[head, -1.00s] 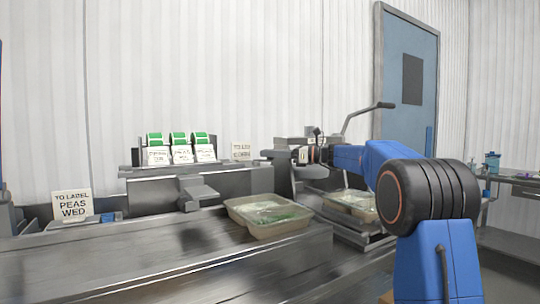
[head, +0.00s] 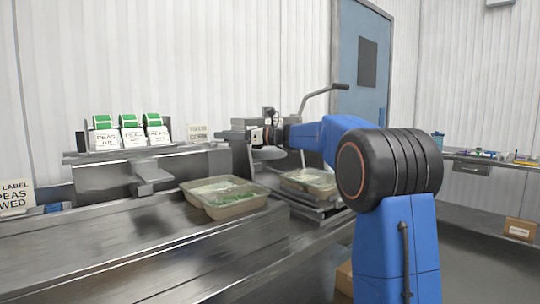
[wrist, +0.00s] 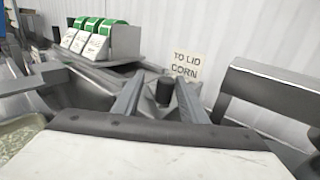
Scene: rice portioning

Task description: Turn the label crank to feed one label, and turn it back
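The label rack holds several green-and-white label rolls (head: 132,128) in a row at the left in the head view. They also show at the upper left of the wrist view (wrist: 92,36). My gripper (head: 262,138) is beside the grey machine, right of the rack; its fingers are too small to read there. In the wrist view its two grey fingers (wrist: 160,95) stand apart. A dark upright knob (wrist: 164,91) shows between them, with visible gaps on both sides. I cannot tell whether this knob belongs to the label crank; no other crank is clear by the rolls.
A "TO LID CORN" sign (wrist: 187,66) stands behind the knob. A filled tray (head: 225,198) sits on the steel counter, another (head: 309,182) on the machine at right. A lever (head: 322,94) rises beyond my arm. The counter's front left is clear.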

